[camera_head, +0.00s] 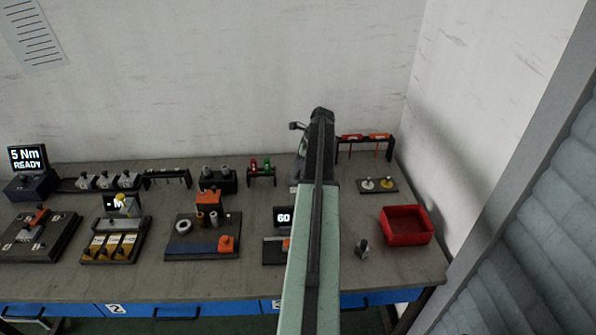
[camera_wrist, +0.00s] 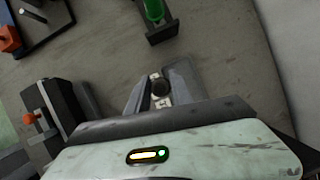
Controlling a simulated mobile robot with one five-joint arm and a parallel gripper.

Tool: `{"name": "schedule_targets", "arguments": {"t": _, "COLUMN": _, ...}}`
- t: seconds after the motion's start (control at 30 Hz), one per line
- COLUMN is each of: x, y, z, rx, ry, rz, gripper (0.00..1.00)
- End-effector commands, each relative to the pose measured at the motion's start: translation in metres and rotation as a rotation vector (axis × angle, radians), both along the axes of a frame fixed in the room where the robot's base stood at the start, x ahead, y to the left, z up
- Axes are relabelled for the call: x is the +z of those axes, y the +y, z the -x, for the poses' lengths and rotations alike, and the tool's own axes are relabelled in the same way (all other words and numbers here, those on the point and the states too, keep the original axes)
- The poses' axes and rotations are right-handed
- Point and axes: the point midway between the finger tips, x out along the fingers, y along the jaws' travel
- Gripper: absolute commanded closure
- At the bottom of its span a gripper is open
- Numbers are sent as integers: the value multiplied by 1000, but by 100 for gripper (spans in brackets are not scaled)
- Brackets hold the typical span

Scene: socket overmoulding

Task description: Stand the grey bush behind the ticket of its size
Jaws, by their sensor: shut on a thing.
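I cannot tell whether the bush touches the table. In the head view my arm covers the bush and most of the gripper. A small white patch (camera_head: 293,189) shows just left of the arm.
A black rack with green and red pieces (camera_head: 261,168) stands left of my arm. A "60" display (camera_head: 283,216) is nearer the front. On the right are a red bin (camera_head: 405,226), a plate with two discs (camera_head: 377,185) and a small grey fitting (camera_head: 362,248).

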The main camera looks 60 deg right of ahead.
Motion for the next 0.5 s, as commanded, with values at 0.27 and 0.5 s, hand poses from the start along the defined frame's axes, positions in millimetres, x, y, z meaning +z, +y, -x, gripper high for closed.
{"name": "schedule_targets", "arguments": {"t": 0.27, "x": -3, "y": -23, "z": -19, "rx": -1, "ry": 0, "rz": 0, "gripper": 100}}
{"name": "schedule_targets", "arguments": {"t": 0.5, "x": -26, "y": -30, "z": -24, "rx": -1, "ry": 0, "rz": 0, "gripper": 100}}
